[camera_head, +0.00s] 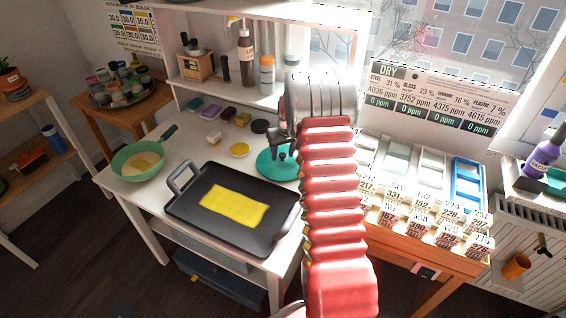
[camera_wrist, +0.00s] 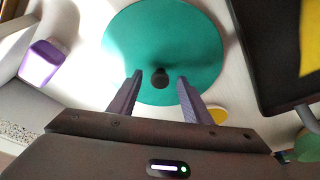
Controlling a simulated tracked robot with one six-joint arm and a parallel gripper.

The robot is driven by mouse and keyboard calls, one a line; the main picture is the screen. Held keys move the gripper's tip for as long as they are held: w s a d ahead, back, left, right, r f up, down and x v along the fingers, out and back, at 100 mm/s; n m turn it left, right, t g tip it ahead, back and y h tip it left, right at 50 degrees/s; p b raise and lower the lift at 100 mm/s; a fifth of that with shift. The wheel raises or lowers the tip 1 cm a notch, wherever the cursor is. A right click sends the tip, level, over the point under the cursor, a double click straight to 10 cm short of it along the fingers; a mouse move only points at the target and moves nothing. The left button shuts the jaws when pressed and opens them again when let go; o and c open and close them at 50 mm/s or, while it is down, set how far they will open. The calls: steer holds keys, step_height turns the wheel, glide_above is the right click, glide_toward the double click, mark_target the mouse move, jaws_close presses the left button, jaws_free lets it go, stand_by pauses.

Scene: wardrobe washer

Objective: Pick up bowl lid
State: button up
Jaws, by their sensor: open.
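The bowl lid (camera_head: 272,166) is a round teal disc lying on the white table, partly hidden by my red arm in the head view. In the wrist view the lid (camera_wrist: 165,45) fills the upper middle, with a small dark knob (camera_wrist: 159,80) on it. My gripper (camera_wrist: 158,84) is open, and its two dark fingers show on either side of the knob. I cannot tell whether the fingertips touch the lid. In the head view my gripper (camera_head: 281,145) is above the lid, mostly hidden behind the arm's end.
A black griddle pan (camera_head: 180,208) with a yellow cloth-like sheet lies left of the lid. A green pan (camera_head: 130,165) stands farther left. A yellow disc (camera_head: 239,150) and a dark round disc (camera_head: 260,126) lie nearby. A shelf with bottles (camera_head: 246,55) stands behind.

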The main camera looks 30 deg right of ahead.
steer(key=shift+c, duration=0.7)
jaws_close()
